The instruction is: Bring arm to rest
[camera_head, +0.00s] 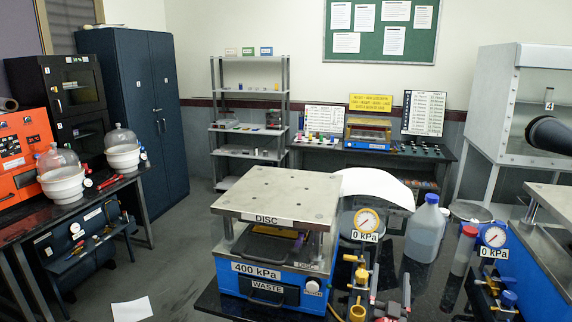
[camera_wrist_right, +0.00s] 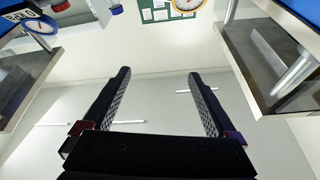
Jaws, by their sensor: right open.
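My right gripper (camera_wrist_right: 158,73) shows in the right wrist view with its two black, textured fingers spread apart. Nothing is between them, and pale wall lies behind. Neither gripper's fingers can be made out in the head view. A dark rounded shape comes in at the right edge of the head view; I cannot tell for sure what it is. My left gripper and left arm do not show.
A blue press labelled DISC (camera_head: 270,193) stands on the front bench. A pressure gauge (camera_head: 367,220), a capped bottle (camera_head: 425,235) and a second blue machine (camera_head: 540,265) stand to its right. Open floor lies left, with a paper sheet (camera_head: 131,309).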

